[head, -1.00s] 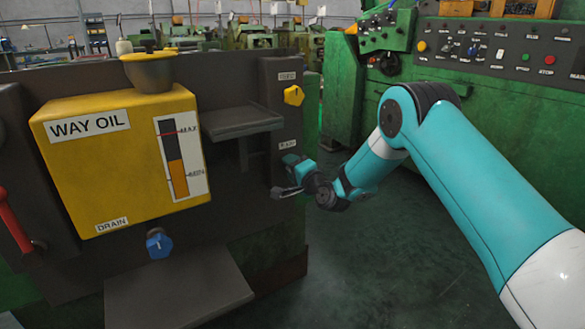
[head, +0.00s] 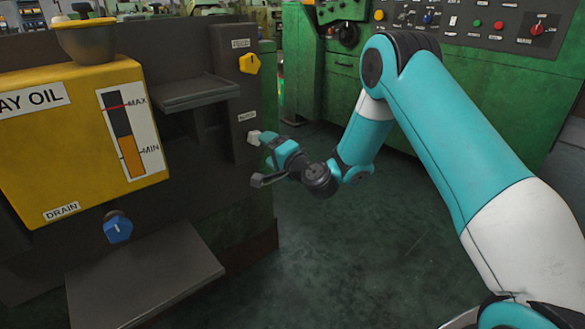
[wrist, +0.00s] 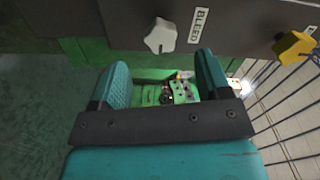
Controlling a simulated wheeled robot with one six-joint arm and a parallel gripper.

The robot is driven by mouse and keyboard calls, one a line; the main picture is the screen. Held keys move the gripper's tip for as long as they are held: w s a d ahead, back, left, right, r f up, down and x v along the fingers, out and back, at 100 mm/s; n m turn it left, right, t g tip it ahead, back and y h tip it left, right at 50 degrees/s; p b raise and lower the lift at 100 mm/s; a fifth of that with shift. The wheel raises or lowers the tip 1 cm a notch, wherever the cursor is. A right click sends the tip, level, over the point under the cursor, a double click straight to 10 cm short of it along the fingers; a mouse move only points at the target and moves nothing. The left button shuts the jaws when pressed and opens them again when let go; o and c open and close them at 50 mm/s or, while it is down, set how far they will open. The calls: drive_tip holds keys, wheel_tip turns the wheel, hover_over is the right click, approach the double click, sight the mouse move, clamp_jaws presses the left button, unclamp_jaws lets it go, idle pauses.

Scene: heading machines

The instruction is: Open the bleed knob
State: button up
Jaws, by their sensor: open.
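The bleed knob (head: 254,137) is a small pale grey knob on the dark machine's right front column, under a small label. In the wrist view the lobed knob (wrist: 160,36) sits beside its BLEED label, above the gap between my fingers. My gripper (head: 262,159) is beside the column, just right of and below the knob. Its teal fingers (wrist: 163,64) are spread apart with nothing between them. The knob appears beyond the fingertips, not between them; how far is hard to tell.
A yellow knob (head: 249,63) sits above the bleed knob on the column. A shelf (head: 197,93) juts out to the left. The yellow way oil tank (head: 60,150) has a blue drain knob (head: 118,228) below. Open floor (head: 330,270) lies right of the machine.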

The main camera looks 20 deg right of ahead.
drive_tip(key=b+v, duration=0.7)
drive_tip(key=v, duration=0.2)
drive_tip(key=shift+s, duration=0.2)
drive_tip(key=shift+r, duration=0.1)
